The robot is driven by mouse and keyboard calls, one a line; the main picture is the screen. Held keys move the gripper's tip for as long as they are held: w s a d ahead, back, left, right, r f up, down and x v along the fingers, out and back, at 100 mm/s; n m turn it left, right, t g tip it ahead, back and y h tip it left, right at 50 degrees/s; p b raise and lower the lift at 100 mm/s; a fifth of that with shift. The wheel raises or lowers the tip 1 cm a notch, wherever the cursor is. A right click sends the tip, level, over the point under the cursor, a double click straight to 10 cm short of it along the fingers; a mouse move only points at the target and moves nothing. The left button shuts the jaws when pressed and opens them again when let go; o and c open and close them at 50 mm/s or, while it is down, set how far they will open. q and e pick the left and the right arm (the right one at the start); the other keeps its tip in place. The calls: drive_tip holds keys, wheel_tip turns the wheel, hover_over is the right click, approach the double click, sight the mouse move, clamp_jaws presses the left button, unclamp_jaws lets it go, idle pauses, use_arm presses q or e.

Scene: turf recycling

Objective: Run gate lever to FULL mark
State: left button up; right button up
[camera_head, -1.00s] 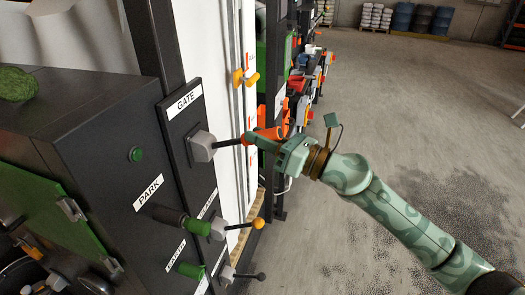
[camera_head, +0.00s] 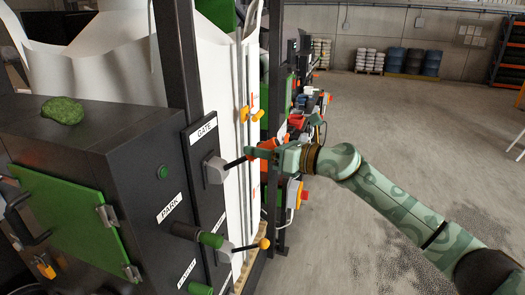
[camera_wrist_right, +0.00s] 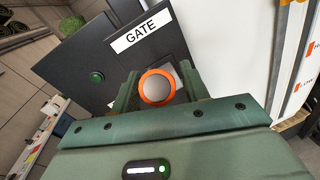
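The gate lever has a grey hub (camera_head: 213,170) on the black panel under the GATE label (camera_head: 204,130). Its dark rod (camera_head: 234,162) points right and slightly up, ending at my right gripper (camera_head: 256,153). In the right wrist view, the lever's orange-ringed round knob (camera_wrist_right: 157,87) sits between my right gripper's fingers (camera_wrist_right: 157,92), which close in on both sides of it. A pale strip (camera_wrist_right: 299,75) with orange marks stands at the right there; its lettering is too small to read surely, and I cannot make out FULL. My left gripper is not in view.
A second lever with a yellow-orange knob (camera_head: 264,243) sticks out below, near the PARK label (camera_head: 169,207) and a green handle (camera_head: 210,239). A green button (camera_head: 163,172) is on the cabinet. The concrete floor (camera_head: 400,140) at the right is clear.

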drive_tip(key=shift+d, duration=0.1)
drive_tip(key=b+v, duration=0.5)
drive_tip(key=v, duration=1.1)
